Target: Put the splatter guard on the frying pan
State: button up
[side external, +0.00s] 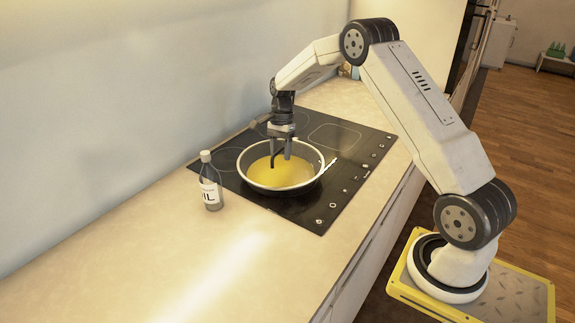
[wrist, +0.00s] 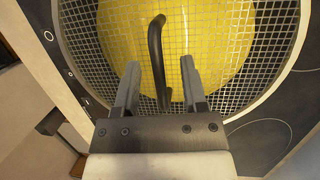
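The frying pan (side external: 262,190) stands on the black cooktop, with a yellow inside or content showing. In the wrist view the splatter guard (wrist: 225,70) is a round wire mesh with a curved black handle (wrist: 155,50). The guard lies over the yellow round area of the pan; I cannot tell if its rim rests fully on the pan. My gripper (side external: 281,158) points down over the pan. In the wrist view my gripper (wrist: 160,80) has its two fingers apart, one on each side of the handle, with gaps showing.
The black cooktop (side external: 335,185) has ring markings and controls along its right side. An oil bottle (side external: 210,182) stands upright on the counter, left of the pan. The counter (side external: 130,255) in front is clear. A wall (side external: 110,90) runs along the left.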

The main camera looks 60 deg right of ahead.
jog(key=s+v, duration=0.1)
jog(key=v, duration=0.6)
jog(key=shift+w+d+r, duration=0.15)
jog(key=shift+w+r, duration=0.3)
jog(key=shift+w, duration=0.1)
jog(key=s+a+f+n+t+h, duration=0.2)
jog(key=s+a+f+n+t, duration=0.1)
jog(key=s+a+n, duration=1.5)
jog(key=s+a+t, duration=0.1)
jog(key=s+a, duration=0.1)
jog(key=s, duration=0.1)
jog(key=shift+s+f+h, duration=0.15)
jog(key=shift+f+h, duration=0.05)
jog(key=shift+h, duration=0.2)
